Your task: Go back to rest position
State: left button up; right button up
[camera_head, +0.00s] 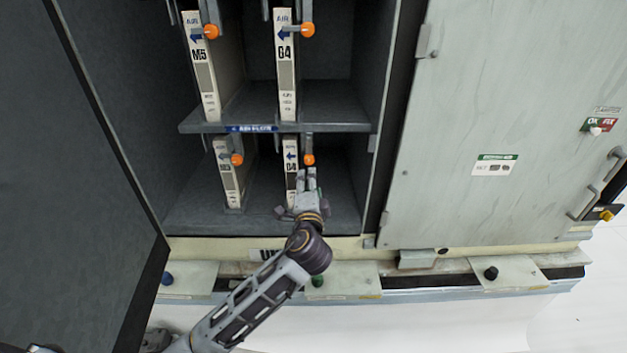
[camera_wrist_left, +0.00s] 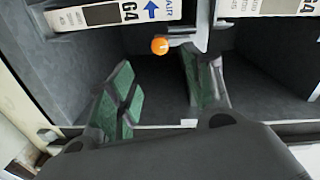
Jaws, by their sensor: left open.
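My left gripper (camera_head: 306,174) reaches in from the bottom left to the lower right slot of the open cabinet. It is in front of the lower right filter (camera_head: 290,160), whose lower part it overlaps in the head view. In the left wrist view my gripper (camera_wrist_left: 162,92) has its two green-padded fingers spread, with nothing between them. An orange-knobbed latch (camera_head: 309,160) is just above the fingertips; an orange knob (camera_wrist_left: 159,46) also shows beyond the fingers in the left wrist view. My right gripper is not in view.
An upper right G4 filter (camera_head: 285,65), an upper left M5 filter (camera_head: 203,70) and a lower left filter (camera_head: 228,175) stand in the cabinet slots. A shelf (camera_head: 335,105) divides the rows. An open dark door (camera_head: 70,200) is at left; a closed pale door (camera_head: 480,120) is at right.

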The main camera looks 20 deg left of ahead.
pick_arm(q)
jog(key=s+a+f+n+g+h, duration=0.25)
jog(key=s+f+n+g, duration=0.2)
jog(key=s+f, duration=0.5)
jog(key=s+a+f+n+g+h, duration=0.1)
jog(key=s+a+f+n+g, duration=0.25)
jog(key=s+f+g, duration=0.45)
jog(key=s+d+f+n+h, duration=0.1)
jog(key=s+f, duration=0.2)
jog(key=s, duration=0.3)
jog(key=s+f+n+h, duration=0.1)
jog(key=s+f, duration=0.3)
jog(key=s, duration=0.1)
jog(key=s+f+g+b, duration=0.2)
jog(key=s+f, duration=0.1)
jog(key=f, duration=3.2)
jog(key=s+a+f+b, duration=0.1)
jog(key=s+a+f, duration=0.1)
jog(key=s+f, duration=0.8)
jog(key=s+a+f+g+b, duration=0.1)
jog(key=s+a+f, duration=0.1)
jog(key=s+f, duration=0.9)
jog(key=shift+s+f+y, duration=0.2)
jog(key=shift+s+y, duration=0.15)
jog(key=shift+s, duration=0.2)
jog(key=shift+g, duration=0.25)
